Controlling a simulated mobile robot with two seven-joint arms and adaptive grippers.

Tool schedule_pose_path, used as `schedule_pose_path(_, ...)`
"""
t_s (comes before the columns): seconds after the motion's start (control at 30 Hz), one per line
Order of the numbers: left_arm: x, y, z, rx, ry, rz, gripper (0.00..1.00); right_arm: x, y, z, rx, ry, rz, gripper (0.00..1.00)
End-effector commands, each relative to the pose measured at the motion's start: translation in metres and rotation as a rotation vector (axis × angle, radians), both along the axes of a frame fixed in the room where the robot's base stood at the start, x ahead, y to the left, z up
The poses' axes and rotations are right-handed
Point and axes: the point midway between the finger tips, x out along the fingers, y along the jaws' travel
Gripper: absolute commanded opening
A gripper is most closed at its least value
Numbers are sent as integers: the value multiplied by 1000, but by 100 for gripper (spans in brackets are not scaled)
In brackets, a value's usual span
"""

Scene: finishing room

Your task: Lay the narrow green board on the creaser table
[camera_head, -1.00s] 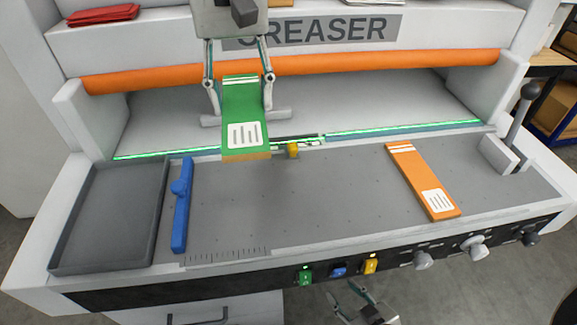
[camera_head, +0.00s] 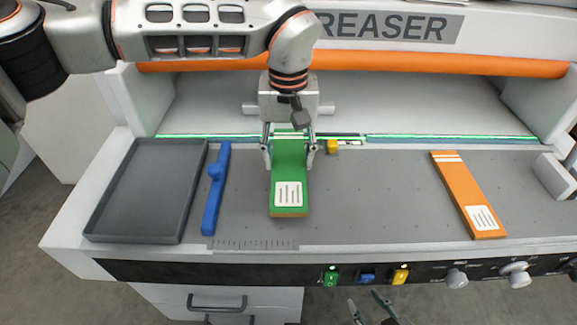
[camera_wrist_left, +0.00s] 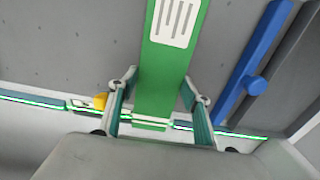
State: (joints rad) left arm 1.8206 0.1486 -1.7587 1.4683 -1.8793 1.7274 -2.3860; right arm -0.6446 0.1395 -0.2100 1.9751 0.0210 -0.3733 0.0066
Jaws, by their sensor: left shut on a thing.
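The narrow green board (camera_head: 289,175) has white stripes at its far end and a white label at its near end. In the head view it is over the creaser table (camera_head: 350,205), left of the middle. My left gripper (camera_head: 290,150) is shut on its far end from above; the wrist view shows the green board (camera_wrist_left: 165,75) between the two fingers (camera_wrist_left: 158,105). I cannot tell whether its underside touches the table. My right gripper (camera_head: 370,305) shows only partly at the bottom edge, its fingers apart and nothing between them.
An orange board (camera_head: 468,195) lies on the table at the right. A blue bar with a knob (camera_head: 215,190) and a grey tray (camera_head: 145,195) are at the left. A small yellow block (camera_head: 333,146) is right beside the left gripper. Buttons (camera_head: 365,276) line the front.

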Motion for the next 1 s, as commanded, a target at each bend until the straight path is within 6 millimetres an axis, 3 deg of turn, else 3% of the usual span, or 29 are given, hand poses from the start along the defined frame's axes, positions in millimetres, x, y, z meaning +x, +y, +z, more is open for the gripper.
schedule_pose_path(0.2,-1,0,-32,0,4,0,26,-1,-1,-2,-1,2,0,40)
schedule_pose_path(0.6,0,0,-36,1,2,0,26,-1,-1,-3,-3,2,0,40)
schedule_pose_path(0.63,0,0,-36,1,2,0,53,-1,-1,-3,-3,2,0,40)
schedule_pose_path(0.7,0,0,-36,1,2,0,65,-1,-1,-3,-3,2,0,40)
schedule_pose_path(1.0,0,0,-35,1,2,0,65,0,-1,-2,-3,1,0,40)
